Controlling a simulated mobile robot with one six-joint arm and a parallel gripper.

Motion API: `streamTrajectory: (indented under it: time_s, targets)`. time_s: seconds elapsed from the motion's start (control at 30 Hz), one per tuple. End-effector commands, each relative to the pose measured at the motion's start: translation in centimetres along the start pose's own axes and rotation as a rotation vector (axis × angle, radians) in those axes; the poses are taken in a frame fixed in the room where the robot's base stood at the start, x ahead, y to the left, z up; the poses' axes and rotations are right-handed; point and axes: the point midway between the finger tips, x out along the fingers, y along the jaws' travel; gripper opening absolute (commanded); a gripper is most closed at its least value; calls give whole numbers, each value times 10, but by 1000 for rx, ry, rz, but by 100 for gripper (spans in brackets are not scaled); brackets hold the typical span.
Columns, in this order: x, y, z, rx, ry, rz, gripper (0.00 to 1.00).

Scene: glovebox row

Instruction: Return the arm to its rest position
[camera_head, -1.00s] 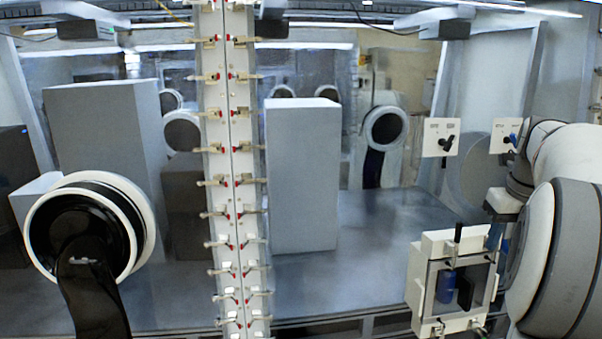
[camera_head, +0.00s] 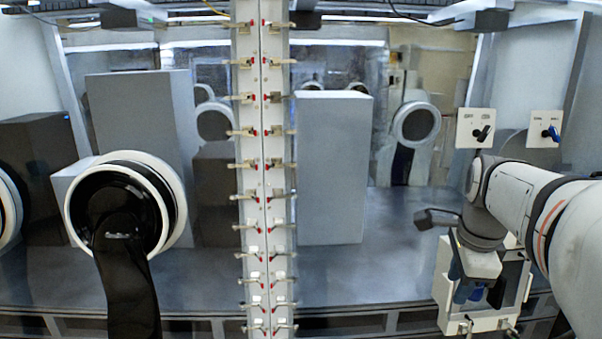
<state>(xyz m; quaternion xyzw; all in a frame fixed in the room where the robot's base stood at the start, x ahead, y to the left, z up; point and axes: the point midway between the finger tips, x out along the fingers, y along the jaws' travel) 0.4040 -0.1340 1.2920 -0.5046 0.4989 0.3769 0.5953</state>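My white and grey arm (camera_head: 510,195) reaches in from the right edge, with its dark wrist (camera_head: 482,228) bent downward. My gripper (camera_head: 478,280) is at the lower end of the wrist, in front of a white-framed box (camera_head: 450,318). Its fingers are hard to make out against the dark and blue parts there, so its opening is unclear. I cannot tell whether it touches the box. A dark piece (camera_head: 437,217) sticks out to the left of the wrist.
Two white panels stand above the arm, one with a black handle (camera_head: 483,133), one with a blue handle (camera_head: 551,132). A post with rows of clamps (camera_head: 264,180) stands mid-view. A black glove (camera_head: 127,270) hangs from a round port at left.

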Motion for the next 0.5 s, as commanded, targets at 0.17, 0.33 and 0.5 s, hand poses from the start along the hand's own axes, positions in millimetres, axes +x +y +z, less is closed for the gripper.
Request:
streamTrajectory:
  time_s: [0.17, 0.33, 0.5]
  targets:
    - [29, 48, 47, -558, -9, -28, 35]
    - [56, 96, 80, -1086, -8, -61, 35]
    - [80, 135, 100, -1514, 3, -92, 35]
